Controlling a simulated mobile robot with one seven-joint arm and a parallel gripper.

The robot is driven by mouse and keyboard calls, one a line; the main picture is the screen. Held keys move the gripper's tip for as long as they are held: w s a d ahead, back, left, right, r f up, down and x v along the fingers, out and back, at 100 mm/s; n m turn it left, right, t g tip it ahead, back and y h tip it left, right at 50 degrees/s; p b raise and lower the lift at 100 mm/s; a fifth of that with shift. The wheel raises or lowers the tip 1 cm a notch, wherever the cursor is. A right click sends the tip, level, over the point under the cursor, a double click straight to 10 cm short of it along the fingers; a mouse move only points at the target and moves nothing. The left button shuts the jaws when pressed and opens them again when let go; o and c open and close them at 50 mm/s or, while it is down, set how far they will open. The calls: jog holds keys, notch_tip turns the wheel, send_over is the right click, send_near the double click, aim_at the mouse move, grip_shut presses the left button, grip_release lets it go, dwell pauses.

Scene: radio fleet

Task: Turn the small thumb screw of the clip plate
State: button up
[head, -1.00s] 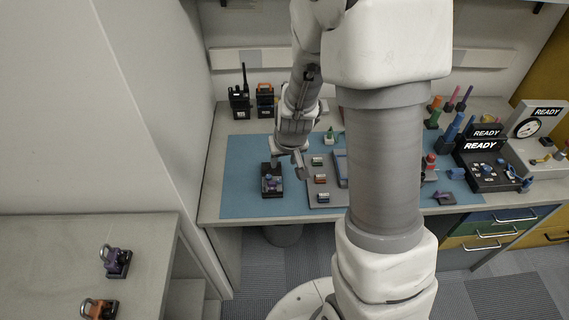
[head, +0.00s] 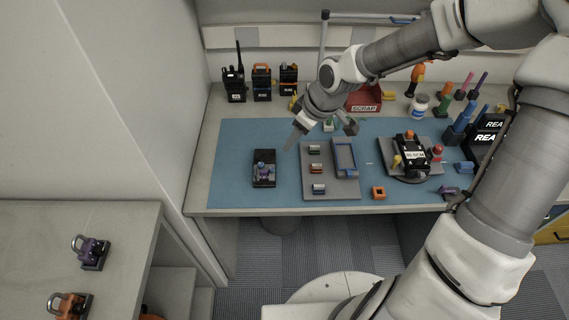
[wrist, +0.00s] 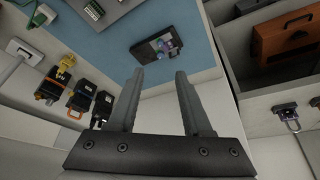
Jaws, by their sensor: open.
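My gripper (head: 322,134) is open and empty, above the left part of the blue mat; its two spread fingers also show in the wrist view (wrist: 158,80). A black radio with a white label (head: 414,154) lies on a dark fixture (head: 385,146) on the right part of the mat, well to the right of my gripper. I cannot make out the clip plate or its small thumb screw at this size.
A grey tray (head: 332,185) holds several small parts mid-mat. An orange piece (head: 378,193) lies right of it. Upright radios (head: 262,83) stand at the back left. A red scrap bin (head: 364,98) and white bottle (head: 418,105) stand behind the mat.

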aim_at(272, 169)
jog(key=b+x, duration=0.4)
jog(key=x, duration=1.3)
jog(key=shift+a+f+b, duration=0.1)
jog(key=shift+f+b, duration=0.05)
jog(key=shift+b, duration=0.25)
jog(key=shift+c, duration=0.2)
grip_shut()
